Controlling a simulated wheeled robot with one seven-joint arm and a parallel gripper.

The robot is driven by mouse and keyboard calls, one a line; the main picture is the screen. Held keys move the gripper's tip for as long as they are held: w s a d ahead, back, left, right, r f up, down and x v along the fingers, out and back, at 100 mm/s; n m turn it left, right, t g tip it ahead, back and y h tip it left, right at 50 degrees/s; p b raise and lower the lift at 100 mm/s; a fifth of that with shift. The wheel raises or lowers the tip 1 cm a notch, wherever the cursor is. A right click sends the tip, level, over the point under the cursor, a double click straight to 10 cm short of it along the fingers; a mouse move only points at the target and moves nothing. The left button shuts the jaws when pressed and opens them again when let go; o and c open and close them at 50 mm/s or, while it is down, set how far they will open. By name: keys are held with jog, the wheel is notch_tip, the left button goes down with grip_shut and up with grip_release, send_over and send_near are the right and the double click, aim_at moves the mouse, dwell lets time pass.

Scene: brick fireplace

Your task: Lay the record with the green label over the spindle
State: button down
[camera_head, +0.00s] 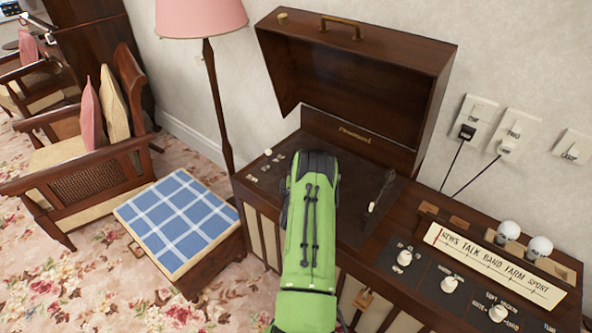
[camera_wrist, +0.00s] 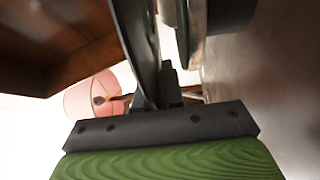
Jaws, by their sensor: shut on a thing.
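My gripper (camera_wrist: 168,60) is over the open record cabinet (camera_head: 418,205). In the wrist view its dark fingers are shut on a thin thing seen nearly edge-on, which I take for the record; no green label can be made out. A rounded rim (camera_wrist: 184,30) shows close to the fingers, near the brown deck surface (camera_wrist: 265,90). In the head view my green arm and wrist hide the fingers, the held record and the middle of the deck. The spindle is not visible in either view.
The raised wooden lid (camera_head: 365,75) stands behind my wrist. A small pale-headed lever (camera_head: 372,206) is on the deck to its right. Knobs (camera_head: 404,257) and two white balls (camera_head: 508,231) are farther right. A pink lamp (camera_head: 200,15) and a blue checked stool (camera_head: 180,218) are left.

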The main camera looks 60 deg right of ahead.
jog(key=shift+f, duration=0.3)
